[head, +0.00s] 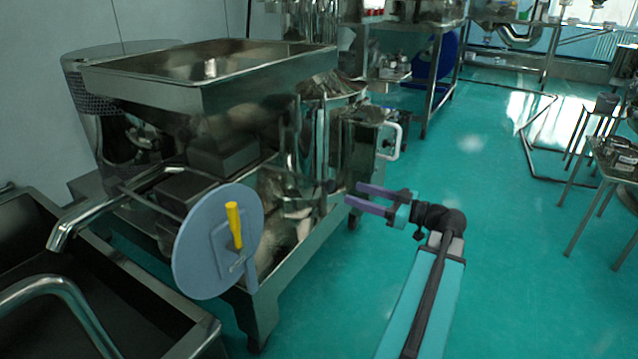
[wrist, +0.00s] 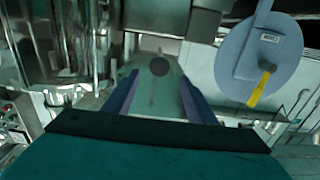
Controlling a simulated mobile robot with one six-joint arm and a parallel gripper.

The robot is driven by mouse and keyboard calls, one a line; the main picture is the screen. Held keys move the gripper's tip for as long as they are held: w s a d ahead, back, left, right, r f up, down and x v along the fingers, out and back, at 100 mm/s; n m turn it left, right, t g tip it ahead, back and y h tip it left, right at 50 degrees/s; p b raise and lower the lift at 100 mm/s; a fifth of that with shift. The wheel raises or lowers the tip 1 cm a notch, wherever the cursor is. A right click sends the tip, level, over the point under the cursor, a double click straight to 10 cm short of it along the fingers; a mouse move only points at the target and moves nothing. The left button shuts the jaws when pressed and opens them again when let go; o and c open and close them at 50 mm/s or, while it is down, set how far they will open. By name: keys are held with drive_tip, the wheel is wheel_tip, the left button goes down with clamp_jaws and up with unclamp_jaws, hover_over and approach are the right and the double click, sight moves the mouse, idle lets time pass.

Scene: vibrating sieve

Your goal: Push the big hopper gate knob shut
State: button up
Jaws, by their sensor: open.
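The big steel hopper (head: 205,75) stands at the left in the head view, with an open top and sloping walls. A small dark round knob (wrist: 159,66) shows in the wrist view, ahead of my fingertips and between them in the picture. I take it for the gate knob, and a small dark spot (head: 328,186) near my fingertips in the head view may be the same knob. My gripper (head: 352,194) has purple fingers, is open and empty, and points left toward the machine. In the wrist view my gripper (wrist: 160,88) shows no contact with the knob. How far the gate is open cannot be told.
A grey disc (head: 190,250) with a yellow lever (head: 234,225) stands at the machine's front; the disc also shows in the wrist view (wrist: 235,50). A sink (head: 150,310) is at the lower left. A control box with a white handle (head: 397,141) sits behind my gripper.

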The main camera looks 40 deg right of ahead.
sight(319, 182)
drive_tip(key=shift+b+x, duration=1.6)
drive_tip(key=shift+x, duration=5.25)
clamp_jaws()
